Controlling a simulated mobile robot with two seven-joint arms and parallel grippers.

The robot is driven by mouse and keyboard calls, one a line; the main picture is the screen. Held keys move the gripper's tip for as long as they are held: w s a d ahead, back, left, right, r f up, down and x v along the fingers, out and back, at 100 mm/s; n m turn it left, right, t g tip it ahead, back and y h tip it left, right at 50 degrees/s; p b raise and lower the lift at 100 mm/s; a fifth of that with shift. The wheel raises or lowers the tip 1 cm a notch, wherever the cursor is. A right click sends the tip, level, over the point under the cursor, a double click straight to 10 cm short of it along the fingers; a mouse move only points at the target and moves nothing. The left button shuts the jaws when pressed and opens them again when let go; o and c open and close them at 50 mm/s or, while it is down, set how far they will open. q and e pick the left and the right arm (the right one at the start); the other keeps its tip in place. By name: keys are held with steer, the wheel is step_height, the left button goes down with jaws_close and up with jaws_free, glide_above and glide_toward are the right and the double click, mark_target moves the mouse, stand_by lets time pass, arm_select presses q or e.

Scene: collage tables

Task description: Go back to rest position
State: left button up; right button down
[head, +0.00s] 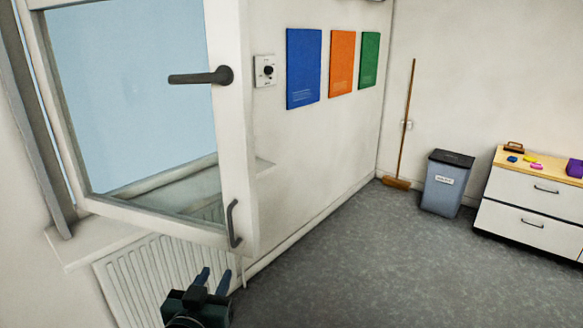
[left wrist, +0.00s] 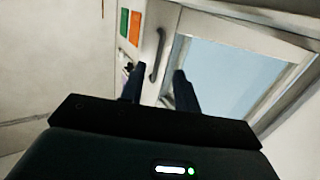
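My left gripper (head: 213,276) is at the bottom of the head view, in front of the radiator and below the open window. Its two dark blue fingers stand apart with nothing between them. In the left wrist view the fingers (left wrist: 157,82) are also apart, and the window's dark pull handle (left wrist: 158,55) shows beyond them, not gripped. The white-framed window (head: 236,130) is swung open into the room. It has a dark lever handle (head: 202,77) and, lower down, the curved pull handle (head: 233,223). My right gripper is not in view.
A white radiator (head: 150,285) is under the sill (head: 90,240). Blue, orange and green panels (head: 304,68) hang on the wall. A broom (head: 407,125), a lidded bin (head: 446,185) and a drawer cabinet (head: 530,205) stand at the right. The grey floor (head: 350,260) between is clear.

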arm_select(q)
steer(key=s+d+f+m+g+h, duration=0.1)
steer(key=s+d+f+g, duration=0.1)
steer(key=s+f, duration=0.8)
steer(key=s+d+f+m+g+h, duration=0.1)
steer(key=s+f+g, duration=0.4)
steer(key=s+f, duration=0.6)
step_height(320, 180, down, 3)
steer(key=shift+d+r, duration=0.2)
steer(key=shift+d, duration=0.2)
